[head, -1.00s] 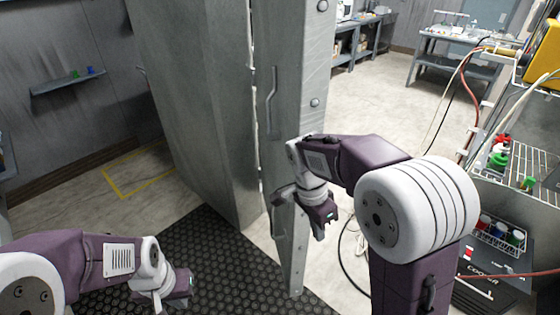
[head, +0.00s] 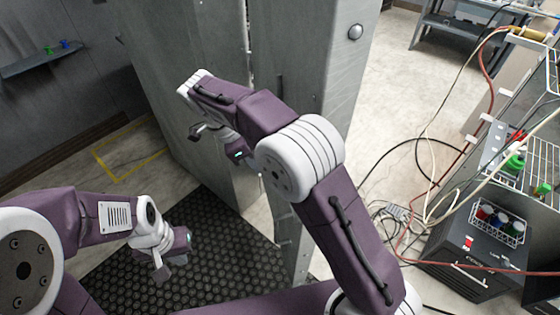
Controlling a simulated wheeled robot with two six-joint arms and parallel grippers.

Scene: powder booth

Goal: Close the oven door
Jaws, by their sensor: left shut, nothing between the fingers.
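The oven (head: 175,55) is a tall grey metal cabinet at upper centre. Its door (head: 318,75) is a tall grey panel with a round bolt, standing at the oven's right side. A narrow gap shows between door and oven, and the door's foot reaches nearer to me than the oven's. My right arm crosses in front of the door and hides its middle. My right gripper (head: 205,133) is in front of the oven's side; contact and jaw state are unclear. My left gripper (head: 164,272) is shut and empty, low at left over the black mat.
The black mat (head: 222,232) covers the floor before the oven. At right are a wire shelf rack (head: 530,150), a dark box (head: 465,258) with a basket of bottles, and loose cables (head: 405,215). A small shelf (head: 40,62) hangs on the left wall. Floor beyond the door is open.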

